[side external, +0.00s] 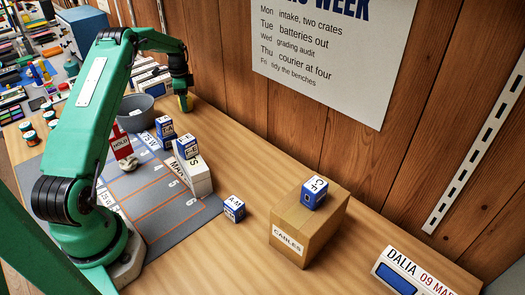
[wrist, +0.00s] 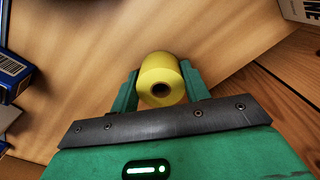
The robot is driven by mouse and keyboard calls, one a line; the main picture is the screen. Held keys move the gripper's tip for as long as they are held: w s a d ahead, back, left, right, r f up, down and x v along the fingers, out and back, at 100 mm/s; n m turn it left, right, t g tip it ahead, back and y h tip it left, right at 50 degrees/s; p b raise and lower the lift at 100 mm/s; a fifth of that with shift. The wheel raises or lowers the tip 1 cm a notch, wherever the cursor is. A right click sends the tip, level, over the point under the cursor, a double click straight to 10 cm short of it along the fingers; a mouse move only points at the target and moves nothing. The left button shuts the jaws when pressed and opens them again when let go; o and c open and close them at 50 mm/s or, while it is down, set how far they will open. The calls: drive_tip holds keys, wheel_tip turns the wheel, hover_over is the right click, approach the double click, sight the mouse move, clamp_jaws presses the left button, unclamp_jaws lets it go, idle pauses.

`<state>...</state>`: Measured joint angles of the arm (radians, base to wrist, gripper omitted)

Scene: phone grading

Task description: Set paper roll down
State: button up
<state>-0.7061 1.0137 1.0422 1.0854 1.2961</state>
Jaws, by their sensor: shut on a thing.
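The yellow paper roll (wrist: 168,66) is between the two green fingers of my gripper (wrist: 160,84) in the wrist view, with its dark core hole facing the camera. My gripper is shut on the roll. In the side view my gripper (side external: 184,97) points down near the wooden wall, and a little of the yellow roll (side external: 188,104) shows at its tip, low over the wooden table (side external: 245,165). I cannot tell whether the roll touches the table.
A grey bowl (side external: 137,108) stands just left of my gripper. Blue-and-white boxes (side external: 164,127) stand on and around a grey numbered mat (side external: 140,222). A cardboard box (side external: 318,228) stands to the right with a blue box (side external: 314,192) on top. Bare table lies between.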

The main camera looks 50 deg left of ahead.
drive_tip(key=o, duration=1)
drive_tip(key=shift+f, duration=0.15)
wheel_tip(320, 180, up, 12)
drive_tip(key=shift+r, duration=0.2)
idle(0.6)
